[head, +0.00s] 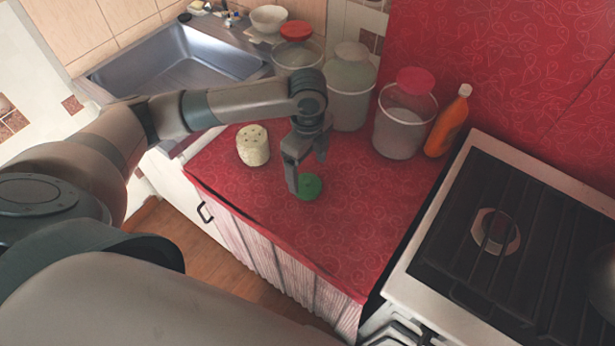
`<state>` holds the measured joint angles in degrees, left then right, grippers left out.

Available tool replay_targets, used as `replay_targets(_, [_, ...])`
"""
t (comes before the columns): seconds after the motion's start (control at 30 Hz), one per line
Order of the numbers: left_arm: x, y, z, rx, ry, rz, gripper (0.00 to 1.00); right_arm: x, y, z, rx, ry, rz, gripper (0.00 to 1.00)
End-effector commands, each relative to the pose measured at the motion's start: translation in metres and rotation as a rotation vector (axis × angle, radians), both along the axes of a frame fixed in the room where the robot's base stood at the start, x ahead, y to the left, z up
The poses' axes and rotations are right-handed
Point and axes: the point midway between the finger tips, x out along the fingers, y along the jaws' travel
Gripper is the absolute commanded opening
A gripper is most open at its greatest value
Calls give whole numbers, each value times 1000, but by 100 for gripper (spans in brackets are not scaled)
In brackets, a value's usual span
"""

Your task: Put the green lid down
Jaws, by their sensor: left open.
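The green lid (311,187) lies flat on the red patterned counter (352,225), near the middle. My left gripper (308,178) points down over it with its fingers apart. One finger hides the left edge of the lid; I cannot tell whether it touches the lid. My right gripper is not in view.
A cream holed pot (253,148) stands left of the gripper. Behind it are several clear jars, one with a red lid (415,81), and an orange bottle (448,125). A sink (180,62) is at back left, a stove (520,240) at right. The front counter is clear.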

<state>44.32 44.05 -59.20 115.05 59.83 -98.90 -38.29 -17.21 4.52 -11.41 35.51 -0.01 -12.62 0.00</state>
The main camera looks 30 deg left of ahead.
Motion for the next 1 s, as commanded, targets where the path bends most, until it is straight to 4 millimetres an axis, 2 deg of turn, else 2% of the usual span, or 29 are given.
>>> replay_targets(0.2, [1,0,38,0,-3,-1,81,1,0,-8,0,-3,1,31])
replay_targets(0.4, [1,0,60,0,-1,1,81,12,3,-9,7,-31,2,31])
replay_targets(0.6, [0,0,67,0,1,1,81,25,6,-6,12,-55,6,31])
replay_targets(1.0, [0,0,66,0,1,1,81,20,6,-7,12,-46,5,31])
